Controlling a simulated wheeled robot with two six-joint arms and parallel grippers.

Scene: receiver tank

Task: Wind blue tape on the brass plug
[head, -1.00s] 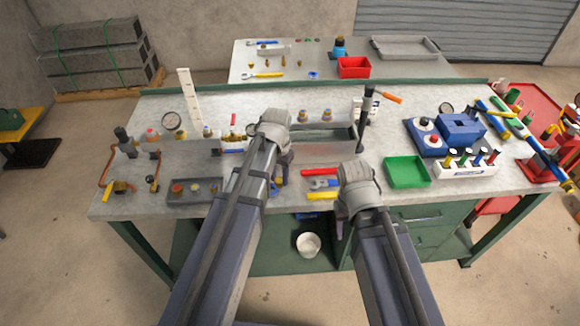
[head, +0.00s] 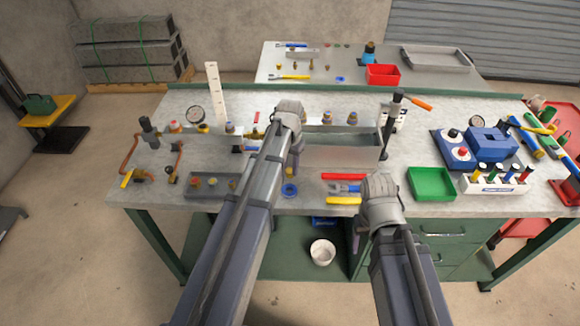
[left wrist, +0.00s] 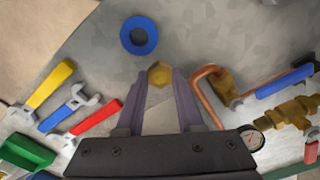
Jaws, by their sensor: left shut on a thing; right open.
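My left gripper (left wrist: 160,85) is shut on a brass plug (left wrist: 160,73), which shows as a hexagonal brass end between the fingertips in the left wrist view. The blue tape (left wrist: 139,35) is a flat ring on the grey bench, just beyond the plug in that view and apart from it. In the head view the tape (head: 289,189) lies near the bench's front edge, right of my left forearm. The plug is hidden there behind my left gripper (head: 292,150). My right gripper (head: 380,190) is open beside the hand tools; its fingertips are hard to see.
Red, blue and yellow hand tools (head: 343,188) lie right of the tape. A green tray (head: 431,183) and a blue machine (head: 488,143) stand further right. A grey parts tray (head: 196,190) and copper pipe (head: 128,155) are at left. A metal trough (head: 340,155) stands behind.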

